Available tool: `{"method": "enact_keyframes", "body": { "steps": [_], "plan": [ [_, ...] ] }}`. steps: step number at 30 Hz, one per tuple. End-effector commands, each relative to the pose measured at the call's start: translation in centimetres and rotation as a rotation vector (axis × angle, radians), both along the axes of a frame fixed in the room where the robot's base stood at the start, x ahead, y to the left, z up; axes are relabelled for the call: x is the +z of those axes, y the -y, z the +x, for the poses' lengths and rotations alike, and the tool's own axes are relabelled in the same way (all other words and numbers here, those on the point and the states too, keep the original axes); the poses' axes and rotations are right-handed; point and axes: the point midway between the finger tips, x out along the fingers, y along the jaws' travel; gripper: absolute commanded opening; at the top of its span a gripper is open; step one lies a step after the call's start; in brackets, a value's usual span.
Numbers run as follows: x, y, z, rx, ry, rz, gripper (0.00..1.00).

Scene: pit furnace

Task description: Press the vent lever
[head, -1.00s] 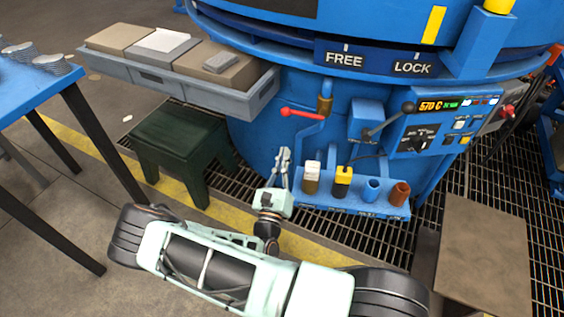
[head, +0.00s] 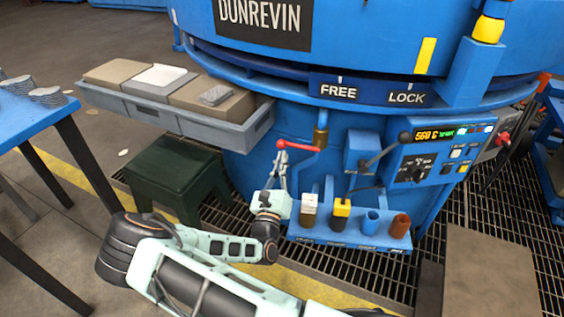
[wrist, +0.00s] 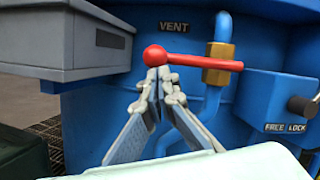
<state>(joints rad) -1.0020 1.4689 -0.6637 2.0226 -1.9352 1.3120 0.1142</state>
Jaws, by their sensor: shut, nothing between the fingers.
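The vent lever is a red bar with a ball end on a brass valve of the blue furnace wall, seen in the head view (head: 298,147) and in the wrist view (wrist: 195,61). It lies nearly level, its ball to the left, under the VENT label (wrist: 174,27). My gripper (head: 281,158) is shut and empty, its fingers pointing up with the tips just below the ball. In the wrist view the fingertips (wrist: 165,76) appear right at the ball's lower right edge. I cannot tell whether they touch it.
A grey tray (head: 190,122) juts out left of the lever above a dark green stool (head: 175,170). A rack (head: 345,236) with several cups and holders is below right. A black-knobbed FREE/LOCK lever (head: 382,153) and a control panel (head: 440,150) are to the right.

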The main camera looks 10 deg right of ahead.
Motion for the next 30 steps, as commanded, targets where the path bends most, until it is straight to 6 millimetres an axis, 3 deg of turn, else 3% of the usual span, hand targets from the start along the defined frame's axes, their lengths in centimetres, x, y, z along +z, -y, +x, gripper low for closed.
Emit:
{"method": "enact_keyframes", "body": {
  "steps": [30],
  "plan": [
    [2.1,-0.3,0.2,0.0,0.092,0.162,0.0]
  ]
}}
